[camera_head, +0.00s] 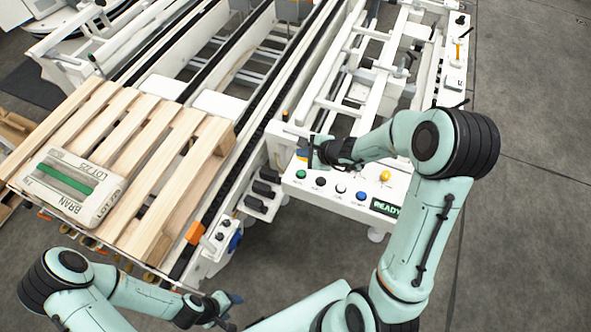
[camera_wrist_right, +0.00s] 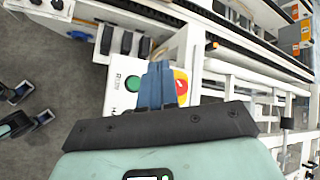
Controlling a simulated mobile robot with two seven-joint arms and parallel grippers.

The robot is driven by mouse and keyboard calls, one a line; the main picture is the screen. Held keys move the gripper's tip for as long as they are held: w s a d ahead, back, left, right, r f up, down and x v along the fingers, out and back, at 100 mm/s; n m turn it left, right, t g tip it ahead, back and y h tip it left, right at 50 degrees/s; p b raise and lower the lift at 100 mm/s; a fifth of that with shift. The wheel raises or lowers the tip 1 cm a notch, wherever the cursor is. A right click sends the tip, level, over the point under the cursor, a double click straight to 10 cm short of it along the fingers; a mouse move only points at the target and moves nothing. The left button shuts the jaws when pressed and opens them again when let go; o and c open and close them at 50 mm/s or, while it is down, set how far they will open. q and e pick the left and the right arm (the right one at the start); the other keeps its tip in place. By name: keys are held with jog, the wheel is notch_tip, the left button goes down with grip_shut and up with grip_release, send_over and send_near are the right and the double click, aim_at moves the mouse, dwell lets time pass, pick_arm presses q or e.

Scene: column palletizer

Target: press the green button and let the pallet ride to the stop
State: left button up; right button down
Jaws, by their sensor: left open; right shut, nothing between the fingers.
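The green button (camera_head: 300,174) is at the left end of the white control panel (camera_head: 318,196). It shows clearly in the right wrist view (camera_wrist_right: 133,84), beside a red button on yellow (camera_wrist_right: 181,86). My right gripper (camera_head: 308,153) is shut and empty over that end of the panel. In the right wrist view its blue fingertips (camera_wrist_right: 162,70) appear between the green and red buttons; contact cannot be told. The wooden pallet (camera_head: 133,135) lies on the conveyor at left, bearing a BRAN bag (camera_head: 72,188). My left gripper (camera_head: 228,308) is open and empty, low in front. I cannot make out the stop.
Conveyor rails (camera_head: 262,130) run away toward the top. A white frame with rails stands behind the panel. Grey floor at right is clear.

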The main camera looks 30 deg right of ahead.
pick_arm(q)
jog(key=shift+s, duration=0.1)
pick_arm(e)
jog(key=shift+s, duration=0.1)
jog(key=b, duration=0.5)
send_over(303, 175)
notch_tip(303, 175, down, 8)
jog(key=shift+s+f, duration=0.1)
jog(key=shift+f, duration=0.05)
jog(key=shift+f+b, duration=0.3)
jog(key=shift+b, duration=0.05)
pick_arm(q)
jog(key=s+f, duration=0.4)
jog(key=f, duration=0.3)
jog(key=shift+s, duration=0.35)
jog(key=shift+f, duration=0.15)
dwell(0.5)
jog(key=shift+s+f+g+b, duration=0.3)
jog(key=shift+s+f+b, duration=0.05)
jog(key=shift+f+b, duration=0.25)
pick_arm(e)
jog(key=shift+f, duration=0.4)
